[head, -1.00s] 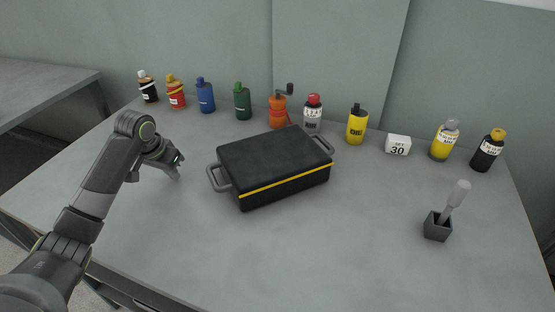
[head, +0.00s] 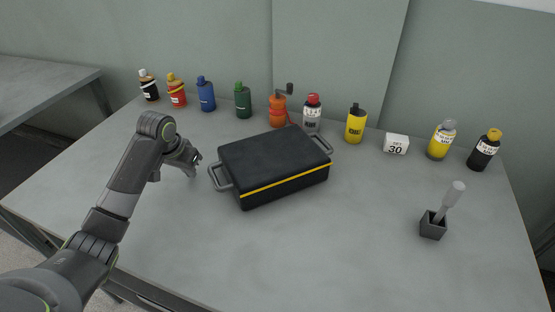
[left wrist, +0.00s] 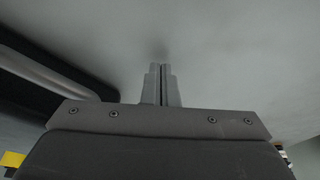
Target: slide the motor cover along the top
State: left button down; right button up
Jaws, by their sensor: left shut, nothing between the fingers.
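The motor cover appears to be the low black box (head: 275,160) with a yellow stripe and a grey handle at each end. It lies flat on the grey table top (head: 330,235), turned slightly. My left gripper (head: 194,175) is shut and empty, low over the table just left of the cover's left handle (head: 220,178), apparently with a small gap. In the left wrist view the closed fingers (left wrist: 161,82) point at the grey surface, and a grey bar, probably the handle (left wrist: 45,72), shows at left beside a dark shape. My right gripper is not in view.
A row of bottles stands along the back, among them a green one (head: 242,101), an orange grinder-like item (head: 278,111) and a yellow bottle (head: 355,125). A white "30" block (head: 396,144) stands there too. A brush holder (head: 433,226) is at right. The front is clear.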

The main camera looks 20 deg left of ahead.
aim_at(216, 164)
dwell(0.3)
pick_arm(q)
jog(key=shift+w+d+p, duration=0.2)
jog(key=shift+d+p, duration=0.15)
jog(key=shift+d, duration=0.2)
jog(key=shift+w+d+p, duration=0.2)
jog(key=shift+d+p, duration=0.1)
jog(key=shift+d, duration=0.2)
jog(key=shift+w+d+p, duration=0.35)
jog(key=shift+d+p, duration=0.1)
jog(key=shift+d, duration=0.4)
jog(key=shift+w+d+p, duration=0.2)
jog(key=shift+d+p, duration=0.15)
jog(key=shift+d, duration=0.2)
jog(key=shift+w+d+p, duration=0.2)
jog(key=shift+d+p, duration=0.1)
jog(key=shift+d, duration=0.2)
jog(key=shift+w+d+p, duration=0.35)
jog(key=shift+d, duration=0.5)
